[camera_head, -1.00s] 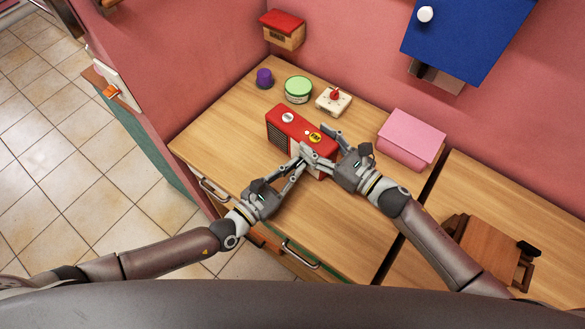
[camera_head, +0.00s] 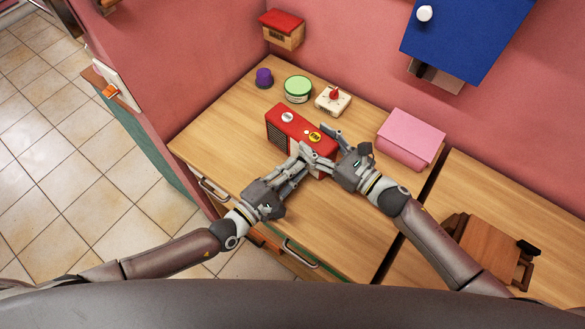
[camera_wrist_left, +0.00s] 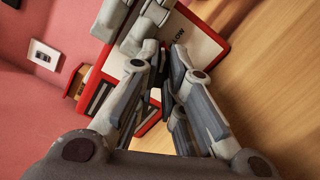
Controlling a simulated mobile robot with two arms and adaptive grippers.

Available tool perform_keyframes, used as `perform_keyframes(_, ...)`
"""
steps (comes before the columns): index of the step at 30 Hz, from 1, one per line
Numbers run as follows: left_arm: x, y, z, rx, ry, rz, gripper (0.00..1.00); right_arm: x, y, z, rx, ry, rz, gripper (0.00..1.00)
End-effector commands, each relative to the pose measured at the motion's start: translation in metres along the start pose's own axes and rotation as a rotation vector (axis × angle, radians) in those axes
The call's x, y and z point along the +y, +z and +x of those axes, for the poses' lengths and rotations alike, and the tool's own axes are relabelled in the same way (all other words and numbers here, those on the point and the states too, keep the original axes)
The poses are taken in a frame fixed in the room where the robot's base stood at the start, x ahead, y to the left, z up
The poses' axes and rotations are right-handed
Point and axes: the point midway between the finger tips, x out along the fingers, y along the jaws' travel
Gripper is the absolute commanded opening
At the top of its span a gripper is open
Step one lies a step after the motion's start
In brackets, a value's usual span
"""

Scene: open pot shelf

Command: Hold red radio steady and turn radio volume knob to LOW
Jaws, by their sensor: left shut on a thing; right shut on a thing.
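The red radio (camera_head: 283,130) stands on the wooden counter, with two round stickers on its top. My right gripper (camera_head: 322,146) is shut on the radio's right end, with fingers on its back and front sides. In the left wrist view, the white front panel of the radio (camera_wrist_left: 197,45) shows the word LOW beside my left gripper's fingertips (camera_wrist_left: 160,82). The knob's pointer cannot be seen.
A pink box (camera_head: 412,138) is to the right. The counter (camera_head: 225,140) is clear left of the radio.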

Motion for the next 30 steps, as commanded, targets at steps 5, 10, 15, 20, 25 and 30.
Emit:
perform_keyframes(5,-0.0009,-0.0009,-0.0006,0.002,-0.001,0.146,0.0,-0.0013,-0.0005,-0.0004,0.002,-0.003,0.0,0.09)
perform_keyframes(10,-0.0009,-0.001,-0.0004,0.002,-0.001,0.262,0.0,-0.0014,-0.0005,-0.0005,0.002,-0.003,0.0,0.09)
perform_keyframes(15,-0.001,-0.0011,-0.0003,0.002,-0.001,0.342,0.0,-0.0014,-0.0005,-0.0005,0.002,-0.003,0.0,0.09)
perform_keyframes(20,-0.0012,-0.0011,-0.0004,0.002,-0.001,0.385,0.0,-0.0014,-0.0005,-0.0005,0.002,-0.003,0.0,0.09)
perform_keyframes(25,-0.0013,-0.0012,-0.0005,0.002,-0.002,0.405,0.0,-0.0014,-0.0005,-0.0004,0.002,-0.003,0.0,0.09)
perform_keyframes(30,-0.0013,-0.0012,-0.0005,0.002,-0.002,0.407,0.0,-0.0015,-0.0005,-0.0005,0.002,-0.003,0.0,0.09)
